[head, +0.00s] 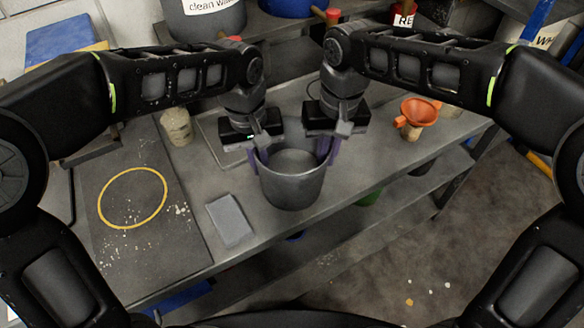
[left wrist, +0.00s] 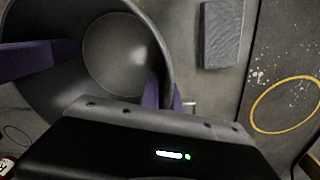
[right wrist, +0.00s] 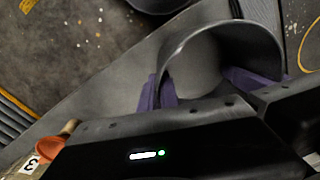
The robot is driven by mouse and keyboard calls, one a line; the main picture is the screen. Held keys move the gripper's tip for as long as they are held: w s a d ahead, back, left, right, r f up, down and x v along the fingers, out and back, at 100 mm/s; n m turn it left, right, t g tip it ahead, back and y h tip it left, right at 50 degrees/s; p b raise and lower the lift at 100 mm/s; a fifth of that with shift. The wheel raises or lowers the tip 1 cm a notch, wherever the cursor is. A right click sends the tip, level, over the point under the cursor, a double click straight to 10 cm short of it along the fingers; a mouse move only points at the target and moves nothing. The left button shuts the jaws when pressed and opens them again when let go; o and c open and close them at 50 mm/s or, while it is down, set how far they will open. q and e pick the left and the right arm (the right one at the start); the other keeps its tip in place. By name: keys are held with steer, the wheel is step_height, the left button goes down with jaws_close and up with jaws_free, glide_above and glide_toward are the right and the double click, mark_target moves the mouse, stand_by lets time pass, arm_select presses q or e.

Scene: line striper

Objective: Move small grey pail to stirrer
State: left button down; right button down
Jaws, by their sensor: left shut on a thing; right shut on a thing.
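The small grey pail (head: 292,185) is upright at the bench's middle, between my two grippers, and looks empty. My left gripper (head: 259,158) is shut on the left side of its rim. My right gripper (head: 326,150) is shut on the right side. The pail's open mouth also shows in the left wrist view (left wrist: 158,45) and the right wrist view (right wrist: 245,35). I cannot tell whether its base touches the bench. A dark panel (head: 110,250) with a yellow ring (head: 133,197) lies at the left; I cannot tell whether it belongs to the stirrer.
A grey block (head: 229,220) lies between pail and panel. A speckled cup (head: 176,126) stands behind it. An orange funnel (head: 418,112) is to the right. The clean water bucket (head: 205,22) and a blue container (head: 292,6) stand behind. The bench (head: 365,165) drops off in front.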

mark_target(256, 151)
arm_select(q)
steer(key=shift+w+a+r, duration=0.1)
steer(key=shift+a+r, duration=0.05)
steer(key=shift+r, duration=0.05)
arm_select(e)
steer(key=shift+d+r, duration=0.15)
